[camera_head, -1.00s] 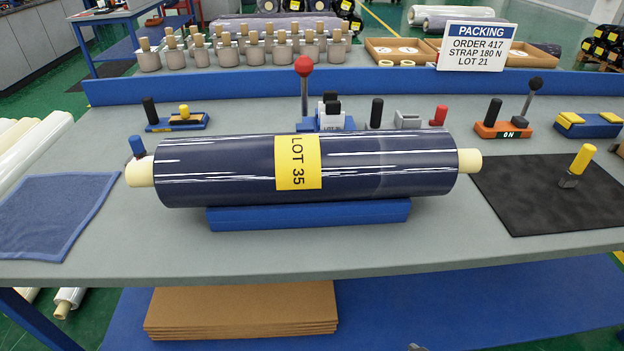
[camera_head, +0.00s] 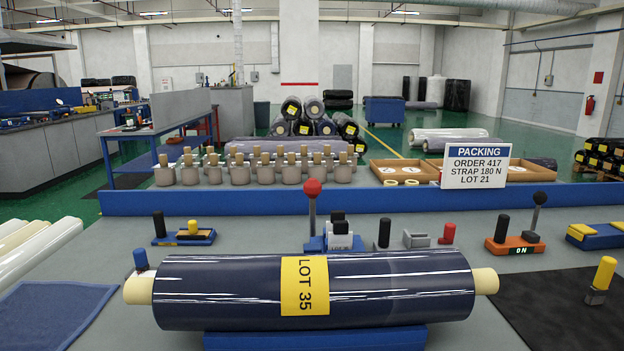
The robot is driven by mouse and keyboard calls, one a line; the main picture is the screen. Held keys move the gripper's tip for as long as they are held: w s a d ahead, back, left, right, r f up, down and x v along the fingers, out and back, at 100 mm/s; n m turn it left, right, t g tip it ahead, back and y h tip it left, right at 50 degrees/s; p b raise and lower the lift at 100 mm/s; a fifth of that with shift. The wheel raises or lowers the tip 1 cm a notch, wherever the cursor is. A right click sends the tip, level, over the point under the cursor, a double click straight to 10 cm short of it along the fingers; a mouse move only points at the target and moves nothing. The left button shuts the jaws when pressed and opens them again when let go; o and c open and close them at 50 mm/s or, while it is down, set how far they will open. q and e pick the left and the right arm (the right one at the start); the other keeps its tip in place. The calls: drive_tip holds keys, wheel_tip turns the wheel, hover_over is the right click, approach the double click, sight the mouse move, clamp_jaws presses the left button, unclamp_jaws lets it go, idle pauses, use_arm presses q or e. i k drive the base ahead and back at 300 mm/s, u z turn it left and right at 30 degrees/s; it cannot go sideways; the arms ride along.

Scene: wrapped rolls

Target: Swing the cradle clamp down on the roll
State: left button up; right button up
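A dark blue glossy wrapped roll (camera_head: 400,292) lies across a blue cradle (camera_head: 315,340) at the front middle of the bench. It has a yellow LOT 35 label (camera_head: 304,286) and a cream core showing at both ends. Behind the roll a lever with a red ball (camera_head: 312,188) stands upright on a blue base; I cannot tell whether it is the cradle clamp's handle. No clamp arm is seen across the roll's top. Neither of my grippers is in view.
A blue-handled tool (camera_head: 140,259) stands by the roll's left end. A black mat (camera_head: 560,310) lies right, a blue cloth (camera_head: 55,315) left. Small tools line the bench behind the roll, before a blue ledge (camera_head: 260,200). A PACKING sign (camera_head: 476,166) stands behind.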

sight(312, 187)
drive_tip(key=u, duration=0.95)
drive_tip(key=k, duration=0.75)
drive_tip(key=z, duration=0.4)
